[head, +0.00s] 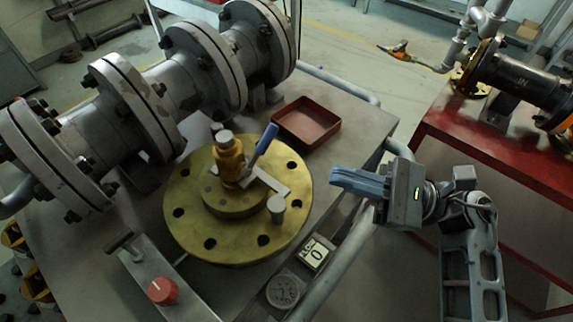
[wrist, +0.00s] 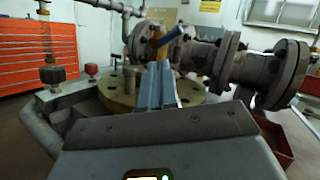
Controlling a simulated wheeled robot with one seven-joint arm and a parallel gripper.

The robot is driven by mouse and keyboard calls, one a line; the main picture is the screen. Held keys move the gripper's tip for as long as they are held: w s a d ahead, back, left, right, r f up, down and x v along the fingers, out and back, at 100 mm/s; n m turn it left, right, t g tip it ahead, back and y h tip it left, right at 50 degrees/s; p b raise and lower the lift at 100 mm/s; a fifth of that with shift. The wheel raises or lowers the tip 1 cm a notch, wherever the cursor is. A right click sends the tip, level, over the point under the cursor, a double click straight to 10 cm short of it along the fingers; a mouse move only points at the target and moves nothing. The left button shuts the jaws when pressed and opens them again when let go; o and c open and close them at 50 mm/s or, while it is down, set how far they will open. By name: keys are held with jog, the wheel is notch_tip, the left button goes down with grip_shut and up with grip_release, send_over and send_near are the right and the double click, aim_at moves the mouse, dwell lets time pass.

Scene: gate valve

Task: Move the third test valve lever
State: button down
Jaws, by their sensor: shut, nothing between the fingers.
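A brass test valve (head: 230,163) stands upright on the round brass flange (head: 183,225). Its lever has a blue handle (head: 265,143) that slants up to the right; a grey bent bracket lies beside it. In the wrist view the blue handle (wrist: 172,38) shows just beyond my fingertips, and the brass flange (wrist: 117,98) lies behind them. My gripper (head: 335,179) is shut and empty, to the right of the flange, pointing left toward the valve and apart from the lever. I cannot tell which lever is the third.
A large grey flanged pipe (head: 180,88) runs behind the flange. A red tray (head: 307,123) sits behind right. A red knob (head: 162,291), a display showing 0 (head: 315,252) and a gauge (head: 283,291) are in front. A red table (head: 480,139) with piping stands at right.

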jog(key=s+d+f+n+t+y+b, duration=0.1)
jog(key=d+f+n+t+b, duration=0.1)
jog(key=d+f+t, duration=0.1)
jog(key=n+p, duration=0.1)
jog(key=p, duration=0.4)
send_near(260, 152)
jog(key=shift+t, duration=0.4)
jog(key=w+a+r, duration=0.2)
jog(key=a+r, duration=0.1)
jog(key=shift+w+a, duration=0.3)
jog(key=shift+w, duration=0.05)
jog(key=shift+w+a+r, duration=0.1)
jog(key=shift+w+a, duration=0.05)
jog(key=shift+a, duration=0.3)
jog(key=shift+b, duration=0.3)
